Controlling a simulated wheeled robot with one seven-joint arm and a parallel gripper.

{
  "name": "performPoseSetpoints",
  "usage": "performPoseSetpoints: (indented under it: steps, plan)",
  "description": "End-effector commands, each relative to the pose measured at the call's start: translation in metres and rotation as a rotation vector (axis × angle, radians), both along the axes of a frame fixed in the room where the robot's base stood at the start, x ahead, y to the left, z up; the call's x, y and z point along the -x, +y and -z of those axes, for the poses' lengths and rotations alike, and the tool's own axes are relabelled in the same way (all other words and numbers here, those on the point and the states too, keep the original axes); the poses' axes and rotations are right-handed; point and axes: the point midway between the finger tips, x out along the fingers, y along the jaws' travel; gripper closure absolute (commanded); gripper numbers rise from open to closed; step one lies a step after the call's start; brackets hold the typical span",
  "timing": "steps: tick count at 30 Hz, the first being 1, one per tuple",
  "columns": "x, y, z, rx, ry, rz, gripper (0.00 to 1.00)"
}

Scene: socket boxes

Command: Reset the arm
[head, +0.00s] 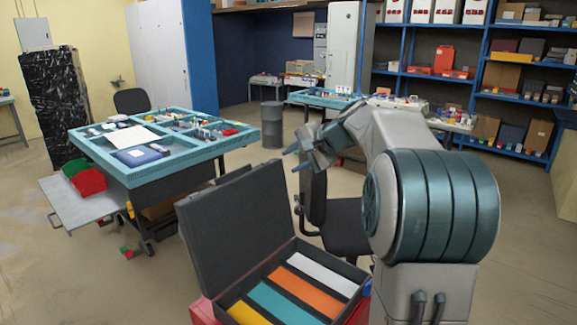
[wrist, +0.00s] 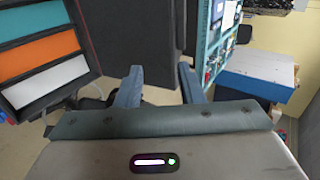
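My gripper (head: 305,153) is raised in the middle of the head view, at the end of my arm, which bends out from the right. It is above and behind the open socket box, apart from it. In the wrist view, the two fingers of my gripper (wrist: 160,84) stand apart with nothing between them. The gripper is open and empty.
A dark open box (head: 231,217) with white, orange, teal and yellow compartments stands in front, lid up. A teal worktable (head: 172,163) with parts is at the left. A black chair (head: 340,222) stands behind the box. Blue shelves (head: 487,60) line the back right.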

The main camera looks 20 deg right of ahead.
Motion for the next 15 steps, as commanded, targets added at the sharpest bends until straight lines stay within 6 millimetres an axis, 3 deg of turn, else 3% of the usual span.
performPoseSetpoints:
  steps: [15]
  plan:
    - [0.0078,0.0071,0.0016,0.024,0.007,-0.017,0.65]
